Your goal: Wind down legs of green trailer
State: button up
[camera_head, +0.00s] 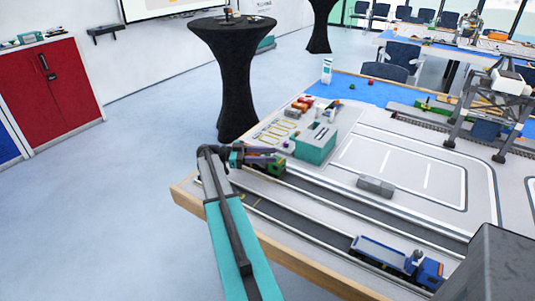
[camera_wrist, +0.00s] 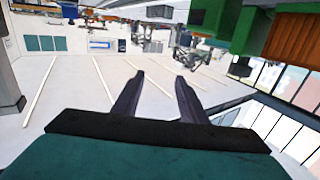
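The green trailer (camera_head: 276,167) is small in the head view, near the table's left corner, partly hidden by my gripper. In the wrist view, a large green body (camera_wrist: 250,32) with an orange-brown panel at the upper right appears to be the trailer seen close up. Its legs cannot be made out clearly. My gripper (camera_head: 268,155) is at the trailer in the head view. In the wrist view my gripper (camera_wrist: 160,77) has its two dark fingers apart with nothing between them. The trailer is beyond the fingertips and to their right. I cannot tell whether the gripper touches it.
A blue truck with a flatbed (camera_head: 385,253) stands on the road at the table's near side. A grey block (camera_head: 375,187) and a teal building (camera_head: 316,146) stand farther back. A gantry crane (camera_head: 495,95) is at the right. A black-draped table (camera_head: 236,80) stands beyond the corner.

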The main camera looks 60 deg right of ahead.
jog(key=s+a+b, duration=0.1)
jog(key=s+a, duration=0.3)
jog(key=a, duration=0.1)
jog(key=shift+a+r, duration=0.15)
jog(key=shift+r, duration=0.15)
jog(key=shift+w, duration=0.1)
dwell(0.4)
